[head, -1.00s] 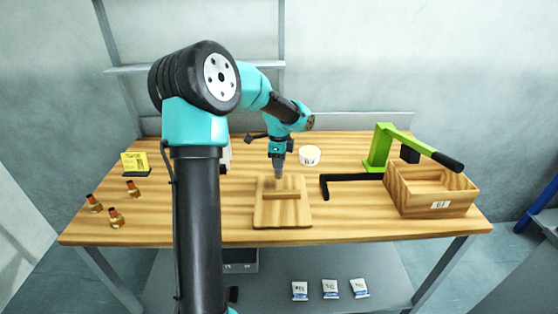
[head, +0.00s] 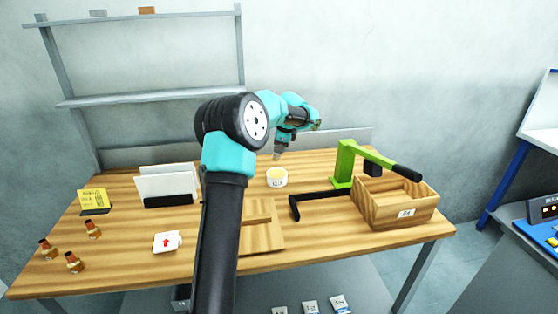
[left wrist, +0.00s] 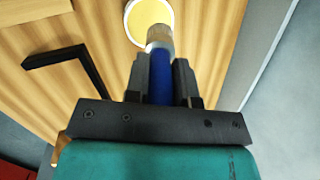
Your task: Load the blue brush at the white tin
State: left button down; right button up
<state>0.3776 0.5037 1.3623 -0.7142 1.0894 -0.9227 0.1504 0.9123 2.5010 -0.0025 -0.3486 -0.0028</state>
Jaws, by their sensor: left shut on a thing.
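The white tin (head: 277,179) stands on the wooden table and has a yellow filling. It also shows in the left wrist view (left wrist: 136,18) at the top. My left gripper (head: 281,147) is above the tin in the head view. In the left wrist view my left gripper (left wrist: 160,75) is shut on the blue brush (left wrist: 161,88). The brush's pale bristle end points toward the tin and overlaps its rim in that view; I cannot tell whether they touch. My right gripper is in neither view.
A wooden board (head: 262,238) lies in front of the tin, partly behind my left arm. A black L-shaped bar (head: 318,195), a green lever press (head: 344,163) and a wooden box (head: 372,207) stand to the right.

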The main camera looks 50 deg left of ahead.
pick_arm(q)
jog(key=shift+w+a+r, duration=0.1)
jog(key=shift+w+r, duration=0.1)
jog(key=shift+w, duration=0.2)
jog(key=shift+f, duration=0.1)
jog(key=shift+f, duration=2.95)
jog(key=shift+f, duration=0.65)
jog(key=shift+r, duration=3.55)
jog(key=shift+s, duration=0.15)
